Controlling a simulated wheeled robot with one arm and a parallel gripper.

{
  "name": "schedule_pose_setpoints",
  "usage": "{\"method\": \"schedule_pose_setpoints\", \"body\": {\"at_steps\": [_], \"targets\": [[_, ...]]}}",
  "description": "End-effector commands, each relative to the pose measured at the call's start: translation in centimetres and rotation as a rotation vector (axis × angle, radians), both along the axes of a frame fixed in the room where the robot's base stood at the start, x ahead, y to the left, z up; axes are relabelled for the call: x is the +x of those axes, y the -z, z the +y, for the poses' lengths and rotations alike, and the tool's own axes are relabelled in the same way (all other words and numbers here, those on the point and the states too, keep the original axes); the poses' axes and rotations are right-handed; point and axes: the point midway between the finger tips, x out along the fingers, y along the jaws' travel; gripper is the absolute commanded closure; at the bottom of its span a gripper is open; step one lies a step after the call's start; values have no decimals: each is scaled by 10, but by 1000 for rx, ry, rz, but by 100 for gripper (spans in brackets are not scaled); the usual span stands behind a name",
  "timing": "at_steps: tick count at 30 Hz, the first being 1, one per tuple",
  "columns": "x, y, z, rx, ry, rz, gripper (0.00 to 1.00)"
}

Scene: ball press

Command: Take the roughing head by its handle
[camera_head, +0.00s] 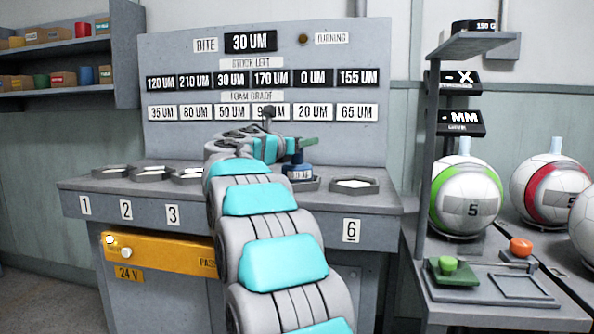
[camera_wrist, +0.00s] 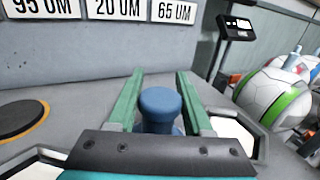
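The roughing head appears to be the blue piece with a pale label (camera_head: 298,172) on the bench, at the slot between 3 and 6. Its rounded blue handle shows in the wrist view (camera_wrist: 160,104), upright. My gripper (camera_wrist: 159,77) has its two green fingers on either side of this handle. Narrow gaps seem to show beside it, so the fingers look open around it and not clamped. In the head view my gripper (camera_head: 305,143) is just above and behind the blue piece, and my arm hides part of the bench. The lower part of the head is hidden in the wrist view.
Hexagonal trays with pale discs stand on the bench, one at right (camera_head: 354,186). A black round pad (camera_wrist: 20,118) lies left in the wrist view. The upright sign panel (camera_head: 265,60) stands behind. A side stand (camera_head: 485,290) and several balls (camera_head: 466,196) are at the right.

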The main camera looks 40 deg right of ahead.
Motion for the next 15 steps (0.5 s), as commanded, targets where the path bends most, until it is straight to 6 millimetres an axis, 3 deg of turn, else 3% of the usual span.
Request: {"method": "schedule_pose_setpoints", "body": {"at_steps": [2,12,15], "targets": [[0,0,0,0,0,0,60],[0,0,0,0,0,0,98],[0,0,0,0,0,0,100]]}}
